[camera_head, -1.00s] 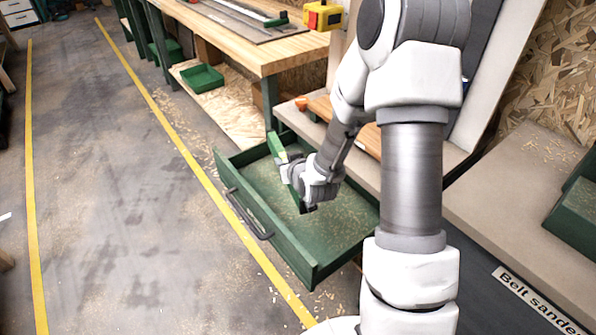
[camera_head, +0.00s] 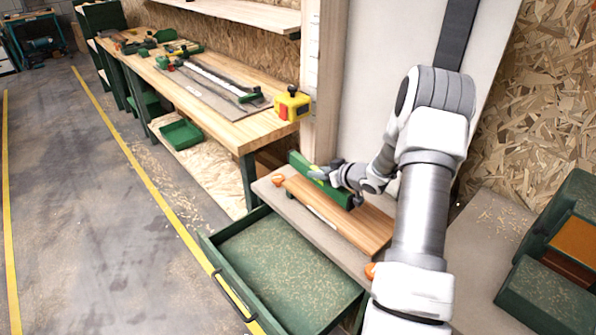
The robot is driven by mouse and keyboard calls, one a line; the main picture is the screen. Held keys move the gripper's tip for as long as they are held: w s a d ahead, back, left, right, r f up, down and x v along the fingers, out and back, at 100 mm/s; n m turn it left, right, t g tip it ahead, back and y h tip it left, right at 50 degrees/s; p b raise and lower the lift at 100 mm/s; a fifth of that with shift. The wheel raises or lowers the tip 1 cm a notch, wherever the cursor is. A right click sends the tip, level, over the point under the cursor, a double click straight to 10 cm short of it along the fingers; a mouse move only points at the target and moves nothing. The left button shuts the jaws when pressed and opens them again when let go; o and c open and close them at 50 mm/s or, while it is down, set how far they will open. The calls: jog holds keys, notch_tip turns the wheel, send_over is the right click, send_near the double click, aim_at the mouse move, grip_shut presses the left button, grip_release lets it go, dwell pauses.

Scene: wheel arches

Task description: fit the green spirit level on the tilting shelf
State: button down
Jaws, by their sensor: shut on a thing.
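The green spirit level (camera_head: 345,198) is a long green bar. My gripper (camera_head: 322,175) is shut on it near its middle. The level slants along the back edge of a wooden board (camera_head: 345,222), which looks like the tilting shelf, and I cannot tell whether it touches the board. The board lies on a pale grey ledge (camera_head: 268,186), with an orange knob (camera_head: 277,181) near its left end and another orange knob (camera_head: 371,270) near its front right. My arm hides part of the board's right side.
An open green drawer (camera_head: 280,262) with wood shavings inside juts out below the ledge. A workbench (camera_head: 200,95) with tools and a yellow switch box (camera_head: 291,104) stands to the left. Green boxes (camera_head: 545,295) sit at the right. The floor at left is clear.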

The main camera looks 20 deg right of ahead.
jog(key=s+d+r+p, duration=0.1)
jog(key=s+d+p, duration=0.2)
jog(key=d, duration=0.3)
jog(key=shift+n+y, duration=0.3)
jog(key=shift+d+f+b, duration=0.2)
jog(key=shift+f+b, duration=2.9)
jog(key=shift+f, duration=1.2)
jog(key=c, duration=0.5)
grip_release()
jog(key=p+v, duration=0.1)
jog(key=v, duration=1.6)
jog(key=shift+s+d+r, duration=0.1)
jog(key=shift+d+r, duration=0.05)
jog(key=shift+r, duration=0.1)
